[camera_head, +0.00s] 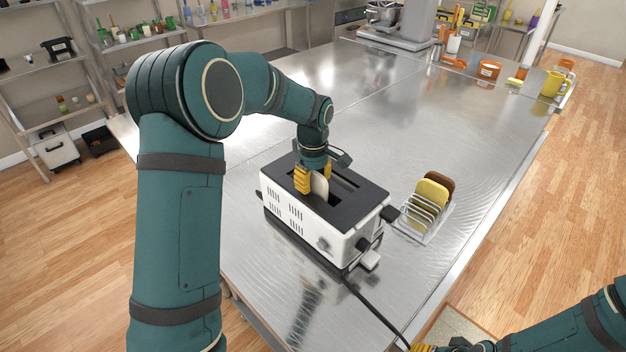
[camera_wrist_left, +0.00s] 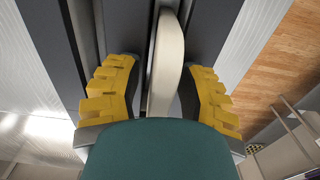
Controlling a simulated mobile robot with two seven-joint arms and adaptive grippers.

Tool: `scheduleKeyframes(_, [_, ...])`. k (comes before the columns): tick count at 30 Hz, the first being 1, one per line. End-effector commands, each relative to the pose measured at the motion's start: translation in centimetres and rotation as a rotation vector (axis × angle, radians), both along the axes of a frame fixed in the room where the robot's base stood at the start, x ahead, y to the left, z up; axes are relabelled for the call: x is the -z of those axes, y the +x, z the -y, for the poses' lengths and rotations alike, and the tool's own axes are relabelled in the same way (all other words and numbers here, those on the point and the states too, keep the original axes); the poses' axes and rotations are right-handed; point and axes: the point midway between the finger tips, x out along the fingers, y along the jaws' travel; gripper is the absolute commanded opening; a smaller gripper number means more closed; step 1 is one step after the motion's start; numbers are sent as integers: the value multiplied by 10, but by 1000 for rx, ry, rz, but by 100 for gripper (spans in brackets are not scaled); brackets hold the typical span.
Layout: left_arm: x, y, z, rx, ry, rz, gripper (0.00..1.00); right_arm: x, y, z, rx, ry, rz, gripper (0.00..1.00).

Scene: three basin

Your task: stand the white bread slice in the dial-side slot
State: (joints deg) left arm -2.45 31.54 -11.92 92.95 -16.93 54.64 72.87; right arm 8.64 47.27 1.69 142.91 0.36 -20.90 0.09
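The white bread slice (camera_head: 320,186) stands on edge at the near slot of the white toaster (camera_head: 300,222), the slot on the side with the dial (camera_head: 323,243). Its lower part is hidden in the slot. My left gripper (camera_head: 316,176) points down over the toaster, its yellow fingers on either side of the slice. In the left wrist view the slice (camera_wrist_left: 167,65) runs between the fingers (camera_wrist_left: 160,90), with narrow gaps beside it, so the gripper looks slightly open. My right gripper (camera_head: 430,347) barely shows at the bottom edge; its opening is not visible.
A wire rack (camera_head: 421,218) right of the toaster holds a yellow slice (camera_head: 432,193) and a brown slice (camera_head: 441,181). Black levers stick out of the toaster's right end, and a cord runs toward the front. The steel table (camera_head: 400,120) is clear behind the toaster.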

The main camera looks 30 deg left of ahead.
Motion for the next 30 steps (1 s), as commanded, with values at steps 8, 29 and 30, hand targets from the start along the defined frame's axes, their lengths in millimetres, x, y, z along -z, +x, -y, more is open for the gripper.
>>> scheduleKeyframes(8, [-5,0,0,0,0,1,39,-3,0,0,0,0,0,47])
scheduleKeyframes(29, [-117,1,0,1,0,1,39,-9,0,0,0,2,0,47])
scheduleKeyframes(30, [-119,1,0,1,0,1,39,-9,0,0,0,2,0,47])
